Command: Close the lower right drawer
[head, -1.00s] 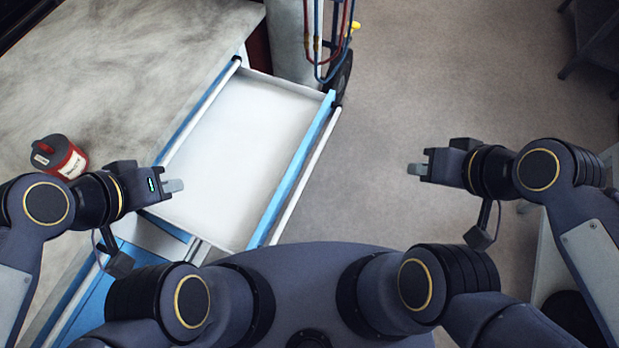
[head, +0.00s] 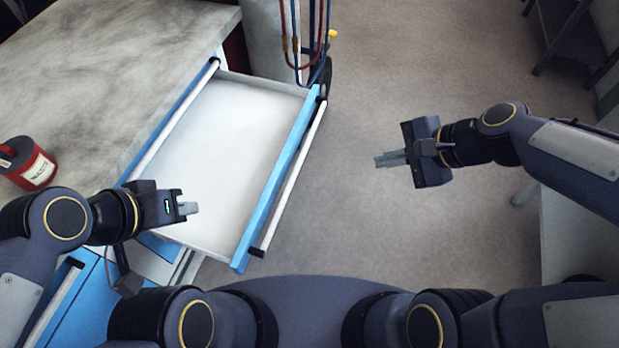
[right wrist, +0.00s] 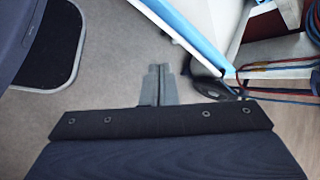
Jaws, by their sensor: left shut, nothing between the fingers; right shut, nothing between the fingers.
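An open drawer (head: 212,140) with a white empty inside sticks out from the blue cabinet under the worktop. Its blue front (head: 279,185) carries a long white bar handle (head: 296,180) with black ends. In the right wrist view the blue and white drawer front (right wrist: 183,32) runs across the top. My left gripper (head: 192,209) is shut and empty, over the drawer's near left corner. My right gripper (head: 380,160) is shut and empty, in the air to the right of the drawer front, apart from the handle. Its closed fingers also show in the right wrist view (right wrist: 157,82).
A grey marbled worktop (head: 95,75) holds a red labelled can (head: 30,165) at the left. A grey cylinder with red and blue hoses (head: 310,45) stands beyond the drawer's far end. The floor (head: 420,70) right of the drawer is clear. Furniture stands at the right edge.

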